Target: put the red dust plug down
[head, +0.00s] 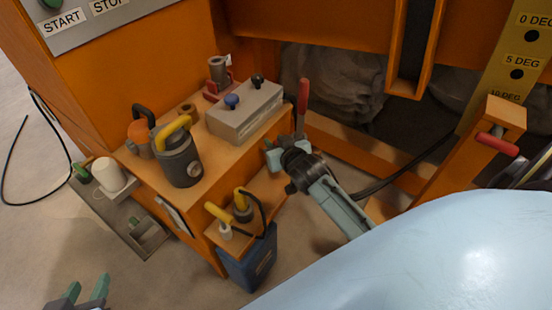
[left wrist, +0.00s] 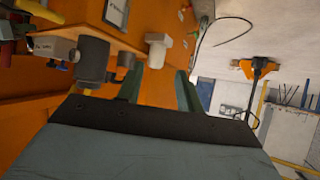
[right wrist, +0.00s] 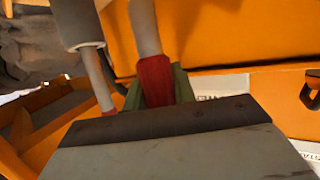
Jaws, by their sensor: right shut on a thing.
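My right gripper (head: 275,157) is at the right edge of the orange bench. In the right wrist view a red piece with a pale stem, which I take as the red dust plug (right wrist: 155,78), sits between its fingers (right wrist: 158,90). The fingers are shut on it; its far end is unclear. In the head view the gripper mostly hides what it holds, and a red upright handle (head: 303,97) rises just behind. My left gripper (head: 88,292) is open and empty at the bottom left; its spread fingers show in the left wrist view (left wrist: 158,88).
A grey box with two knobs (head: 245,112) and a dark canister with a yellow handle (head: 178,160) stand on the orange bench (head: 205,195). A lower shelf holds yellow-handled parts (head: 241,205). A blue bin (head: 252,262) hangs below. A dark cable (head: 405,170) runs right of my right gripper.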

